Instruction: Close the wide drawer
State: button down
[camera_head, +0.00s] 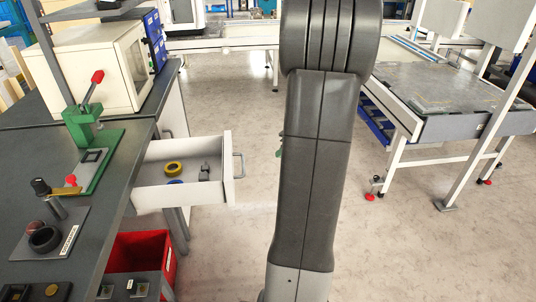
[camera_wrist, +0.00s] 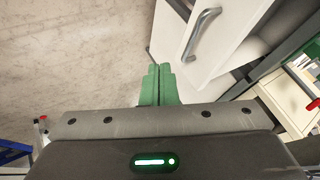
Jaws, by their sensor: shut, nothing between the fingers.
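The wide white drawer (camera_head: 180,196) is pulled out from under the dark workbench on the left. It holds a yellow ring (camera_head: 173,169), a small dark item and a blue item. Its metal handle (camera_head: 239,165) faces right. In the wrist view the drawer front (camera_wrist: 180,38) and handle (camera_wrist: 202,31) are just beyond the fingertips. My gripper (camera_wrist: 158,72) has green fingers pressed together and empty. Its tips are near the lower left corner of the drawer front; I cannot tell whether they touch. In the head view my arm hides most of the gripper.
The workbench (camera_head: 110,152) carries a green press (camera_head: 92,135), a beige box machine (camera_head: 95,65) and a small control plate. A red bin (camera_head: 145,252) stands below it. A wheeled table (camera_head: 440,95) stands at right. The floor between is clear.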

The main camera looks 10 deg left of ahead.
jog(key=w+a+f, duration=0.1)
jog(key=a+f, duration=0.5)
jog(key=a, duration=0.3)
jog(key=shift+a+f, duration=0.35)
jog(key=shift+b, duration=0.3)
jog(key=s+a, duration=0.2)
jog(key=a, duration=0.7)
jog(key=s+a+p, duration=0.1)
jog(key=s+a, duration=0.2)
jog(key=a, duration=0.6)
jog(key=s+a, duration=0.3)
jog(key=a, duration=0.6)
jog(key=shift+a, duration=0.25)
